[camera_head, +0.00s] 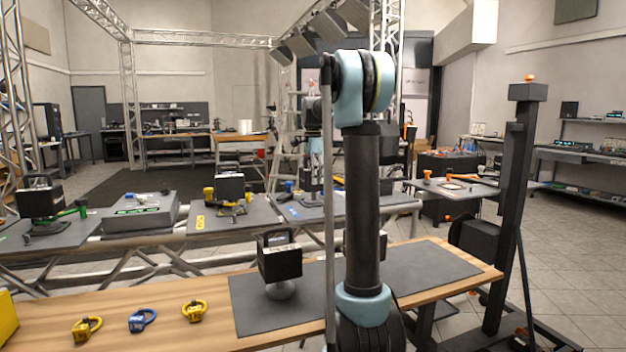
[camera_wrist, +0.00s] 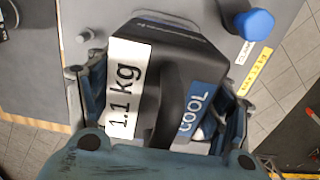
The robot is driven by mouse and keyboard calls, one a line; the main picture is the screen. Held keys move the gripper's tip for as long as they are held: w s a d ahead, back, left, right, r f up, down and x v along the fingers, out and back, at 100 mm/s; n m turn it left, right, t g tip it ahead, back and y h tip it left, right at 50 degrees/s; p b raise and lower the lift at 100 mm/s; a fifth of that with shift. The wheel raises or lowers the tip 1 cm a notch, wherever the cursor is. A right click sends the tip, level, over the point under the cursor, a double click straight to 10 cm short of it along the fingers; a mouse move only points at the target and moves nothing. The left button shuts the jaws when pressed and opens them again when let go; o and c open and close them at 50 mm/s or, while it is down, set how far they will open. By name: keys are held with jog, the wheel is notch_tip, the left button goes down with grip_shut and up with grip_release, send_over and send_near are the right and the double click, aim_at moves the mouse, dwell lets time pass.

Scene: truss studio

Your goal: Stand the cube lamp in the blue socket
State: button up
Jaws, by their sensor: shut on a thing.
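My gripper (camera_wrist: 160,105) is shut on the black cube lamp (camera_wrist: 178,50), with a finger on each side of it in the wrist view. The lamp carries a white "1.1 kg" label and a blue "COOL" label. The blue socket shows by its blue knob (camera_wrist: 254,24), beyond the lamp's upper right corner, on a grey plate beside a yellow label about a maximum of 1.2 kg. The lamp hides the socket's middle, so I cannot tell if it touches or sits in it. In the head view the blue socket's plate (camera_head: 292,212) lies behind the front bench, partly hidden by my arm.
Other black cube lamps stand on a green-marked plate (camera_head: 75,235), on a yellow socket (camera_head: 232,209) and on the front bench mat (camera_head: 250,312). Yellow and blue shackles (camera_head: 143,320) lie on the wooden bench (camera_head: 50,322). A dark post (camera_head: 507,200) stands at right.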

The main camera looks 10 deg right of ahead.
dwell(0.4)
jog(key=o, duration=2.2)
jog(key=shift+c, duration=0.2)
